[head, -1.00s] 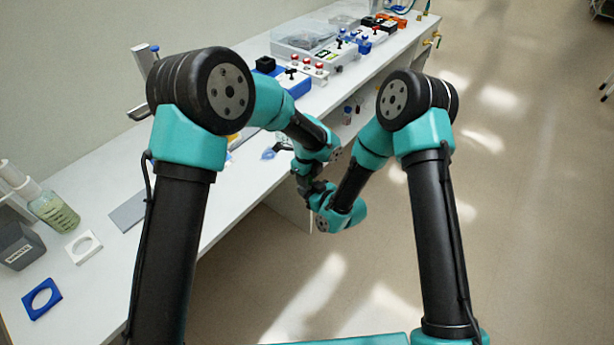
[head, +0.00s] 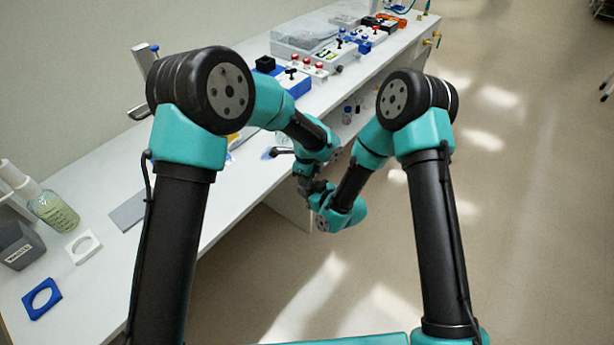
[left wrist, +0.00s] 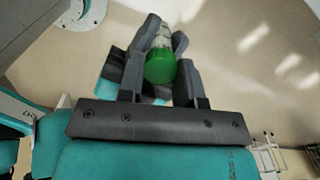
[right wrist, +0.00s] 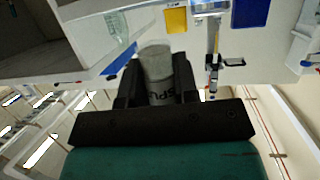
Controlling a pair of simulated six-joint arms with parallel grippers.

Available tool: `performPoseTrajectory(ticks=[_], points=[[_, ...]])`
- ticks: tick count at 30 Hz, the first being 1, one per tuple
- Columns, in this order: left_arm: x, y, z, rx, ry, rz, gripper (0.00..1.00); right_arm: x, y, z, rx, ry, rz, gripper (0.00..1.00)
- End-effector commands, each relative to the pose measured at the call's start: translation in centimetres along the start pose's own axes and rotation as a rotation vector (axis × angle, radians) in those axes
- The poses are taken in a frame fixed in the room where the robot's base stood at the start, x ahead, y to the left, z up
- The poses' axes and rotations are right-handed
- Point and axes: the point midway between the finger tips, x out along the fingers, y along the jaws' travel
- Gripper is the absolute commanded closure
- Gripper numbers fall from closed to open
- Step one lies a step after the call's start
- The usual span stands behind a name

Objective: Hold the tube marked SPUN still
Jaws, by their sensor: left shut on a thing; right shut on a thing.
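In the left wrist view my left gripper (left wrist: 165,38) is shut on a tube with a green cap (left wrist: 160,68); a pale body shows beyond the cap. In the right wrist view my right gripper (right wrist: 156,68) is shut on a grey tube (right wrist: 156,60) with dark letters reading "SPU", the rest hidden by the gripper. The frames do not settle whether both hold the same tube. In the head view my right gripper (head: 317,187) is close to my left wrist, off the bench's front edge; the tube is too small to make out there.
The white bench (head: 120,225) runs along the left. It bears a bottle of greenish liquid (head: 54,212), a blue square holder (head: 42,298), a white one (head: 84,247) and devices with knobs farther back. Open floor lies to the right.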

Motion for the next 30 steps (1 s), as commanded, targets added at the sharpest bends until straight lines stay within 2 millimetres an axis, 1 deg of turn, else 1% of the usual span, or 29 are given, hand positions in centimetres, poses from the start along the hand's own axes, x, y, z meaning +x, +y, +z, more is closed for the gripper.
performPoseTrajectory(ticks=[20,30], points=[[-0.04,0.0,0.0,0.0,0.0,0.0,0.96,0.0,-0.01,-0.01,0.0,0.0,0.0,1.0],[-0.86,-0.03,-0.01,0.0,0.0,-0.001,0.96,0.0,-0.02,-0.01,0.0,0.0,0.0,1.0]])
